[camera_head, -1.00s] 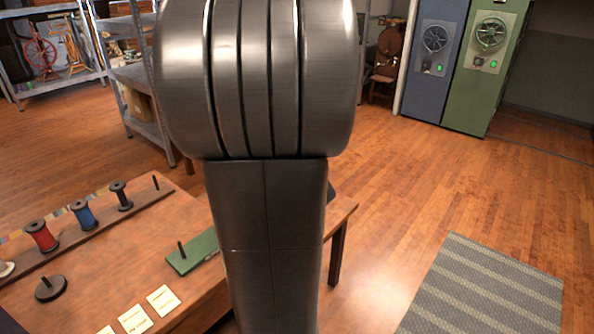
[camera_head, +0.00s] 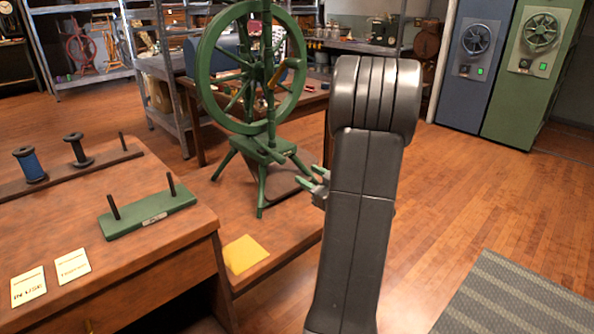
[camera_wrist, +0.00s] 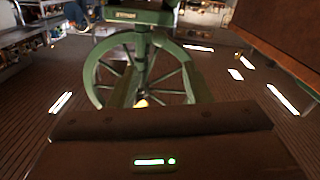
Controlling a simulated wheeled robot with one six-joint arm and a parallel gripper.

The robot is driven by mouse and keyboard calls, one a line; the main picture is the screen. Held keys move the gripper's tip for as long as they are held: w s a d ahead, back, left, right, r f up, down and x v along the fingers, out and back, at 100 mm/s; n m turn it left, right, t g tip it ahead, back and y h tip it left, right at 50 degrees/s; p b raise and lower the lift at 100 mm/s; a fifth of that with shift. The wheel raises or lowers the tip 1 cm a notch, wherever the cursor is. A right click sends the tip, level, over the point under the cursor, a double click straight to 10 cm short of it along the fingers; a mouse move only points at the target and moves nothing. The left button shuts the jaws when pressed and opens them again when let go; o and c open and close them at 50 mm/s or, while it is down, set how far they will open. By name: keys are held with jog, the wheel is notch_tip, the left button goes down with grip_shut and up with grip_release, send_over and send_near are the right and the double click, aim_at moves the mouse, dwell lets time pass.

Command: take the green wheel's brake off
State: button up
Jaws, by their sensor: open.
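The green spinning wheel (camera_head: 203,85) stands upright on green legs on a low brown table (camera_head: 213,200). A short orange-brown piece (camera_head: 283,72) sits at the right side of its rim; I cannot tell whether it is the brake. My gripper (camera_head: 318,184) is to the right of the wheel's legs, low beside its base, fingers pointing left. It is open and appears empty and apart from the wheel. In the wrist view the wheel (camera_wrist: 92,70) appears upside down beyond my two spread fingers (camera_wrist: 158,88).
A green two-peg stand (camera_head: 150,218) and spools, one blue (camera_head: 30,165), are on the left bench. A yellow card (camera_head: 244,253) lies on the low table. Shelves stand behind. Open wooden floor (camera_head: 470,190) and a striped mat (camera_head: 520,300) are at right.

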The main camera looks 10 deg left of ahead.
aim_at(283, 161)
jog(key=b+x, duration=0.2)
jog(key=x, duration=1.1)
jog(key=shift+w+a+f, duration=0.1)
jog(key=shift+w+a, duration=0.15)
grip_shut()
